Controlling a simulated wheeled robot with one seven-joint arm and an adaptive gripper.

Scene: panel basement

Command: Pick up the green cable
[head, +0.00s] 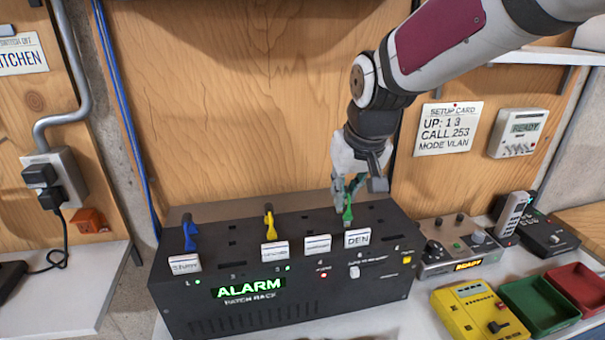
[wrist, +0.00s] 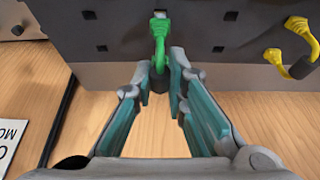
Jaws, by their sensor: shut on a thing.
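The green cable (head: 348,212) stands at the top of the black patch rack (head: 240,300), just behind the DEN label (head: 357,238). My gripper (head: 350,188) comes down on it from above and is shut on its upper part. In the wrist view the fingers (wrist: 164,80) close around the lower bend of the green cable (wrist: 159,45). The plug end points at a socket, with a pale tip showing; I cannot tell whether it is fully seated.
A blue cable (head: 190,236) and a yellow cable (head: 270,224) stand on the rack to the left. To the right are a grey control box (head: 455,250), a yellow device (head: 478,312), a green tray (head: 568,322) and a red tray (head: 597,278). A wooden panel rises behind.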

